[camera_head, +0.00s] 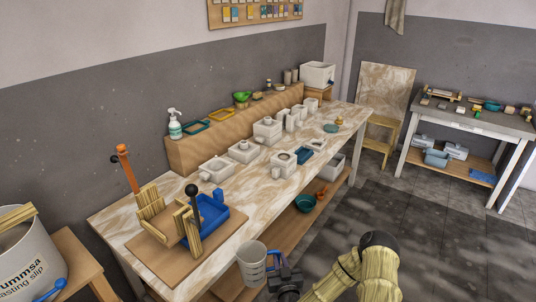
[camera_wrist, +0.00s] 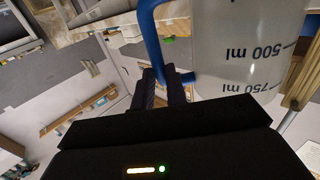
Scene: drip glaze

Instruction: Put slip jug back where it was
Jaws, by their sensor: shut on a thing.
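The slip jug (camera_head: 251,264), a pale translucent jug with volume marks, is held up in front of the worktable's near long edge. In the head view it looks upright. My gripper (camera_head: 278,268) is to the right of the jug. In the wrist view, the dark fingers (camera_wrist: 164,86) are shut on the jug's blue handle (camera_wrist: 151,42), and the jug's body (camera_wrist: 238,45) fills the upper right with its 500 and 750 ml marks. The jug's contents cannot be made out.
The worktable (camera_head: 300,188) carries white moulds (camera_head: 217,170), a blue tray (camera_head: 213,212) and a wooden stand (camera_head: 150,212) at its near end. A casting slip bucket (camera_head: 28,262) stands on a stool at left. The floor at right is open.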

